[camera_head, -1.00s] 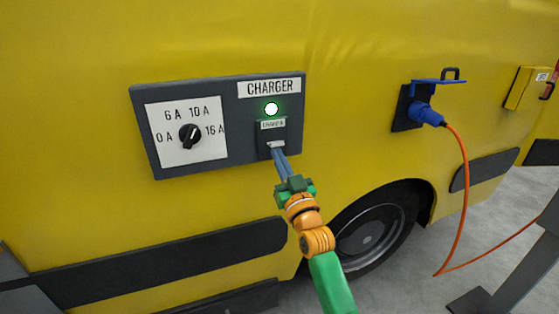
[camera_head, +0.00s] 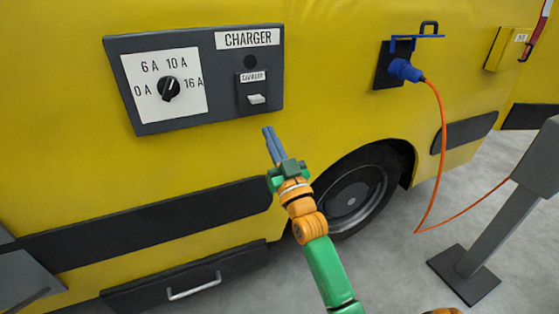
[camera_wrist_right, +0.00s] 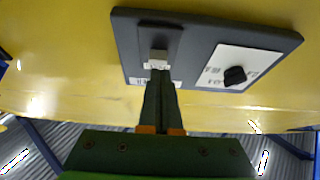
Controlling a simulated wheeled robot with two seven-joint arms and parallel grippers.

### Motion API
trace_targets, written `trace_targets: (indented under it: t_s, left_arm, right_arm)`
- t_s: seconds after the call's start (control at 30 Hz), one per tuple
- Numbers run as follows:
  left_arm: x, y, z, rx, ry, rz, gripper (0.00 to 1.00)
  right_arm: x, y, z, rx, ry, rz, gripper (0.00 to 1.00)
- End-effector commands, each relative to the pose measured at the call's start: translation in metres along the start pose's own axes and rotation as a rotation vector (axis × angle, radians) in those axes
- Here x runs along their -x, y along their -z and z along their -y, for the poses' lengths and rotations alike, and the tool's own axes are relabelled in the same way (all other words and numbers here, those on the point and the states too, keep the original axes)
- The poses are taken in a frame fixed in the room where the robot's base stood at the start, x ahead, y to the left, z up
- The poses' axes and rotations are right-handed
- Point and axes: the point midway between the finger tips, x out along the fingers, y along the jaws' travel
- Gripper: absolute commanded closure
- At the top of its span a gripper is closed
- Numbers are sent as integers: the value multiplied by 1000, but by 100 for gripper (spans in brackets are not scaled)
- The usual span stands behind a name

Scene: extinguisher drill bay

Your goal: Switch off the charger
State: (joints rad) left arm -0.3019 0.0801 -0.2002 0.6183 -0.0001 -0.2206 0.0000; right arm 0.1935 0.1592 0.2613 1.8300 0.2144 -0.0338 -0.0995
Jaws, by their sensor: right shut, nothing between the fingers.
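The charger panel (camera_head: 200,115) is a dark grey box on the yellow vehicle side. Its rocker switch (camera_head: 256,99) is white, below a small CHARGER label, and the round lamp (camera_head: 250,62) above it is dark. A black rotary knob (camera_head: 168,88) sits on a white dial marked 0 A to 16 A. My right gripper (camera_head: 268,132) is shut and empty, below and right of the switch and apart from it. In the right wrist view the shut fingers (camera_wrist_right: 158,85) point toward the switch (camera_wrist_right: 158,58), and the knob (camera_wrist_right: 235,76) is to the right. My left gripper is not in view.
A blue plug (camera_head: 404,70) with an orange cable (camera_head: 437,150) is in a socket to the right. A yellow box (camera_head: 508,47) is further right. A grey post (camera_head: 500,210) stands on the floor at the right. A wheel (camera_head: 350,195) is behind my right arm.

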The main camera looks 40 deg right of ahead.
Motion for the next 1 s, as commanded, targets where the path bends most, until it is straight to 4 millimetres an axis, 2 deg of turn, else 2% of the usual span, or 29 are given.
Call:
trace_targets:
  t_s: [0.1, 0.3, 0.83, 0.87, 0.93, 0.97, 1.0]
  left_arm:
    - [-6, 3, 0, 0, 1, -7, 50]
    - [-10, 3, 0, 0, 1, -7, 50]
    - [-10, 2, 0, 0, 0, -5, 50]
    - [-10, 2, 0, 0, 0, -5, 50]
    - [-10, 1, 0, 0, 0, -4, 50]
    - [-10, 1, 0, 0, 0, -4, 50]
    - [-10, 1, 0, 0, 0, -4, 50]
  right_arm:
    - [24, -7, 0, -1, -1, 2, 100]
    - [46, -10, 0, -1, -1, 0, 100]
    - [50, -11, 0, -1, 0, 3, 100]
    - [50, -16, 1, -1, 2, 16, 100]
    - [56, -44, 6, -2, 14, 91, 100]
    - [61, -64, 10, -2, 23, 145, 100]
    - [73, -98, 16, -1, 39, 237, 100]
